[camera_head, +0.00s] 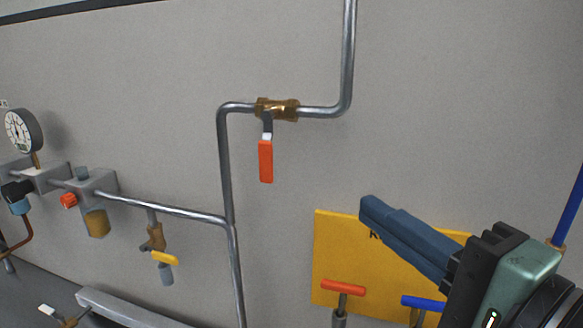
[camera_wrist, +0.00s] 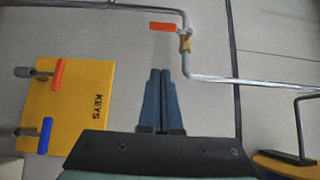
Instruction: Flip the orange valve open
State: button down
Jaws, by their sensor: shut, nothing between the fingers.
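The orange valve handle (camera_head: 266,161) hangs straight down from a brass valve body (camera_head: 277,109) on a short horizontal run of grey pipe in the head view. The handle stands crosswise to that pipe. In the wrist view the orange handle (camera_wrist: 163,27) and brass body (camera_wrist: 185,43) show at the top, beyond my fingertips. My gripper (camera_head: 368,212) has blue fingers and is right of and below the handle, apart from it. In the wrist view my gripper (camera_wrist: 161,75) is shut, its two fingers side by side with nothing between them.
A yellow KEYS board (camera_head: 330,262) is behind my gripper, with an orange-red T-handle (camera_head: 343,287) and a blue T-handle (camera_head: 422,303) in front. A gauge (camera_head: 22,130) and a yellow-handled valve (camera_head: 165,258) are at left. Wall around the orange handle is clear.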

jog(key=p, duration=0.3)
send_near(267, 147)
jog(key=w+d+f, duration=0.2)
jog(key=w, duration=0.3)
jog(key=a, duration=0.1)
jog(key=w+a+p, duration=0.1)
jog(key=a, duration=0.1)
jog(key=shift+w+a+f, duration=0.25)
jog(key=shift+a, duration=0.15)
jog(key=shift+a+f+m+t, duration=0.15)
jog(key=shift+a+m+t, duration=0.05)
jog(key=shift+m+t, duration=0.1)
